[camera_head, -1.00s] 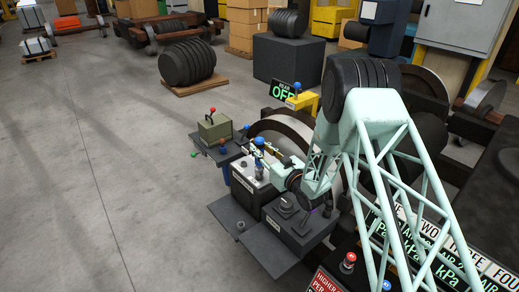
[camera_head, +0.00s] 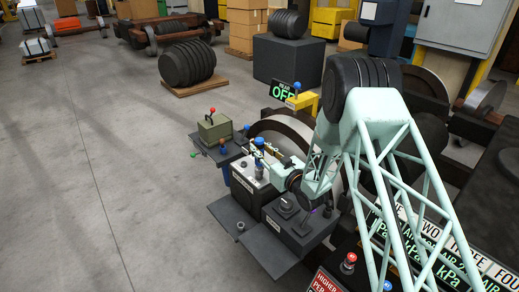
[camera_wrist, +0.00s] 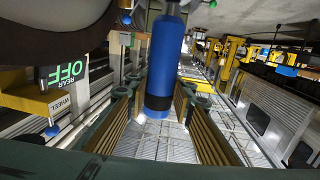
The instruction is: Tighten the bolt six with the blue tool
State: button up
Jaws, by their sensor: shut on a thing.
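The blue tool (camera_wrist: 163,60) is a blue cylinder with a dark band near its lower end, standing upright in the wrist view. My gripper (camera_wrist: 155,108) has its ribbed jaws on either side of the tool and is shut on it. In the head view, my gripper (camera_head: 268,160) is over the row of dark boxes by the wheel, and the blue top of the tool (camera_head: 258,141) shows beside it. The tool's tip is hidden, so I cannot tell whether it touches a bolt. I cannot make out which bolt is number six.
A green box with a red-knobbed lever (camera_head: 214,127) stands left of my gripper. A yellow bracket (camera_head: 302,102) with a blue knob and a green "REAR OFF" sign (camera_head: 284,92) stand behind. A large wheel (camera_head: 285,127) is close behind my gripper. Open floor (camera_head: 100,150) lies left.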

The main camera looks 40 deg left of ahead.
jog(key=shift+f+b, duration=1.7)
jog(key=shift+b, duration=0.15)
dwell(5.0)
jog(key=shift+r, duration=0.15)
